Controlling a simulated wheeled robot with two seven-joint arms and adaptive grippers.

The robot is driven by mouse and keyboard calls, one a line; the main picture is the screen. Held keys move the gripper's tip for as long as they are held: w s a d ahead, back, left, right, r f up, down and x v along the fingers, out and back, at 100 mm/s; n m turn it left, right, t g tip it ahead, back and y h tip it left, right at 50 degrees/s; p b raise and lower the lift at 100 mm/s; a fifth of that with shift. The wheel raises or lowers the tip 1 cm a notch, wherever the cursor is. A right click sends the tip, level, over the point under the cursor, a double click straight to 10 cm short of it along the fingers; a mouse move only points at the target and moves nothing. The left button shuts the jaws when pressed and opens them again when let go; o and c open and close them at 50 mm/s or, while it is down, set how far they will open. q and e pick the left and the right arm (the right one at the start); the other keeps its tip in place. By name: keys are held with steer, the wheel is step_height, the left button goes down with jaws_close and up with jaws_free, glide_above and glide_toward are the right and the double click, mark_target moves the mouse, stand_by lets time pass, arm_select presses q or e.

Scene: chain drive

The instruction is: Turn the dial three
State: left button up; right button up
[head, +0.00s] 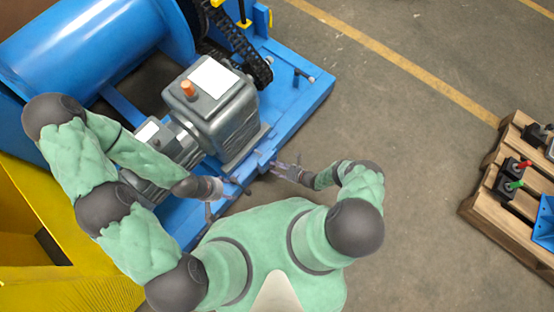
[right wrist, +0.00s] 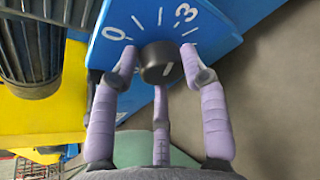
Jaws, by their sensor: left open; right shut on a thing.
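The dial is a dark round knob (right wrist: 158,70) on a blue panel (right wrist: 218,30) in the right wrist view. White ticks and the figures 0 and 3 are marked around it, 0 to the upper left and 3 to the upper right. A short white mark shows on the knob, but I cannot tell exactly which tick it lines up with. My right gripper (right wrist: 158,60) is shut on the knob, with fingers on both sides and one below. In the head view my right gripper (head: 275,166) is at the blue frame's edge. My left gripper (head: 224,195) is open beside that frame, apart from the right one.
A grey motor and gearbox (head: 222,110) stands on the blue frame (head: 300,92), with a blue drum (head: 85,45) and black chain (head: 245,52) behind. A yellow structure (head: 25,235) is at left. A wooden pallet (head: 480,208) is at far right. The floor between is clear.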

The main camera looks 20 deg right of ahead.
steer(key=shift+w+d, duration=0.25)
steer(key=shift+d, duration=0.2)
steer(key=o, duration=1.1)
steer(key=shift+f, duration=0.1)
steer(key=shift+s+a, duration=0.1)
steer(key=shift+a, duration=0.05)
steer(key=v, duration=1.2)
